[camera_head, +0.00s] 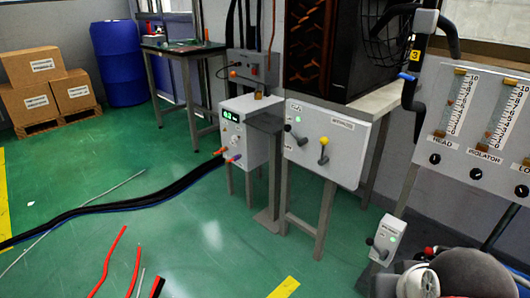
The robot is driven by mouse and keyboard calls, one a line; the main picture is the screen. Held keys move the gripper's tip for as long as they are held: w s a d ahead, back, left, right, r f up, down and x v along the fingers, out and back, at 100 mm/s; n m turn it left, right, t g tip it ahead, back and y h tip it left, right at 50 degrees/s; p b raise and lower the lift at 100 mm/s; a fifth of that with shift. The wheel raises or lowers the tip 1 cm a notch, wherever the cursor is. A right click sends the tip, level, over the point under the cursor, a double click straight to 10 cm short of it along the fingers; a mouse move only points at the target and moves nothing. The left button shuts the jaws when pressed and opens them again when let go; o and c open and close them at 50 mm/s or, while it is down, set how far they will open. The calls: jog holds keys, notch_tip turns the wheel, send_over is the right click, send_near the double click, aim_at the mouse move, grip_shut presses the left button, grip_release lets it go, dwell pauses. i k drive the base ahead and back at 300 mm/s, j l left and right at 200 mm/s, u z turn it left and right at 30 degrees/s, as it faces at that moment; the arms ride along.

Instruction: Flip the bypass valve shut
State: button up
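A white panel (324,170) under the big dark cabinet carries a yellow-knobbed lever (323,151), standing roughly upright, and a black lever (297,138) to its left beside a green light. The panel's labels are too small to read surely. A small white box (384,239) lower right has another dark lever (375,246) and a green light. I cannot tell for certain which lever is the bypass valve. Grey and white parts of my arm fill the bottom right corner, close to the small box in the picture. My gripper's fingers do not show.
A gauge panel (475,130) with several knobs stands at right, beside a dark pipe. A white control box (243,140) with coloured plugs stands left of the levers. Black cables (120,203) and red rods (107,262) lie on the green floor. The floor at centre is mostly clear.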

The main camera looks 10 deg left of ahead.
aim_at(324, 140)
jog(key=u, duration=0.25)
jog(key=i+j+u, duration=0.15)
jog(key=i+u, duration=0.65)
jog(key=i+l, duration=0.05)
jog(key=i, duration=0.05)
